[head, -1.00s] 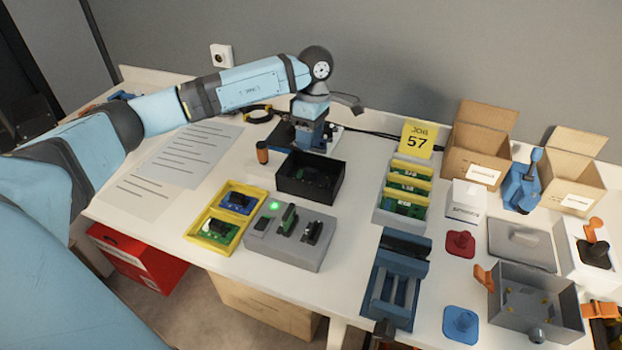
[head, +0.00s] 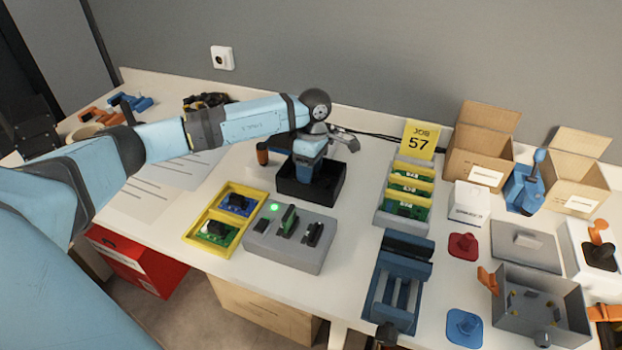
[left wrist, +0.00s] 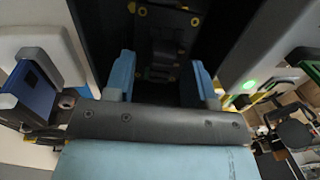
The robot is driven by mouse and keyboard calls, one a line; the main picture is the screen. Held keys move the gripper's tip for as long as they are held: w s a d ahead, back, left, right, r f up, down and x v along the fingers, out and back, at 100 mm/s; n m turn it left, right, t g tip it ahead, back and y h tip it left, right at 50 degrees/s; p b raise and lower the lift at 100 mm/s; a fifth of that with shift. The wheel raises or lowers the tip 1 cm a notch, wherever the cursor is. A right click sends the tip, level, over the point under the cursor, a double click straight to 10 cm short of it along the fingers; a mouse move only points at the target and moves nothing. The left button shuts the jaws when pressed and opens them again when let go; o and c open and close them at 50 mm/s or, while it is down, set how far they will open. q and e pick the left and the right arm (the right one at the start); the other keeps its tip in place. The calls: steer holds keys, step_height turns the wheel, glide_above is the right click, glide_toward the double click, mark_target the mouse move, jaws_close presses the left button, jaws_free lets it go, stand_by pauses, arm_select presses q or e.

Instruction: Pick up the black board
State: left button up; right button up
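The black open box (head: 325,197) stands on the table behind the grey test block. My left gripper (head: 303,174) points down into the box, and its arm hides part of it. In the left wrist view the two blue fingers of the left gripper (left wrist: 163,85) are apart, with dark space between them. A dark board-like piece with small yellow spots, seemingly the black board (left wrist: 160,50), lies beyond and between the fingertips in the box; its outline is hard to make out. My right gripper is in neither view.
The grey test block (head: 290,240) with a green light stands in front of the box, beside a yellow tray (head: 212,248) holding blue and green boards. A rack of green boards (head: 378,213) and a blue vise (head: 390,298) stand to the right. A dark orange-capped tool (head: 263,155) is close left.

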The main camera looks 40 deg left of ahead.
arm_select(q)
jaws_close()
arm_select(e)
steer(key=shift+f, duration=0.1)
arm_select(q)
step_height(320, 180, up, 20)
steer(key=p, duration=0.2)
steer(key=shift+p, duration=0.3)
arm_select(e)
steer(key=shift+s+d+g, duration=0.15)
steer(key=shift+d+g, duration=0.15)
